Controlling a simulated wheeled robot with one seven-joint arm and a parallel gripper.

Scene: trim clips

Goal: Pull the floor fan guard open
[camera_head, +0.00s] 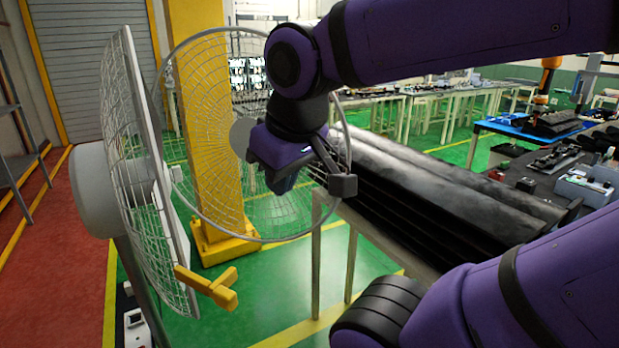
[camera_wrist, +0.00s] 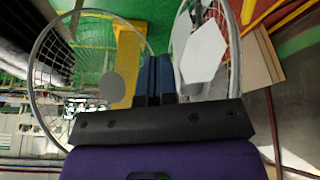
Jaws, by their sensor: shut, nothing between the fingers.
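The floor fan's round wire guard (camera_head: 205,130) stands swung out from the fan body (camera_head: 130,150), with a wide gap between them. The two meet near a hinge at the guard's left side. A grey disc marks the guard's centre. My gripper (camera_head: 281,186) is shut and empty, and overlaps the right half of the guard in the head view; I cannot tell whether it touches. In the wrist view, my closed fingers (camera_wrist: 154,78) point between the guard (camera_wrist: 48,75) at left and the fan body (camera_wrist: 232,50) at right. A yellow latch-like piece (camera_head: 212,288) sits low on the fan body.
A yellow pillar (camera_head: 212,205) stands behind the guard. A table with long dark ribbed parts (camera_head: 430,190) is right of my gripper. Benches with equipment fill the back and right. Green floor (camera_head: 275,285) is clear below the guard.

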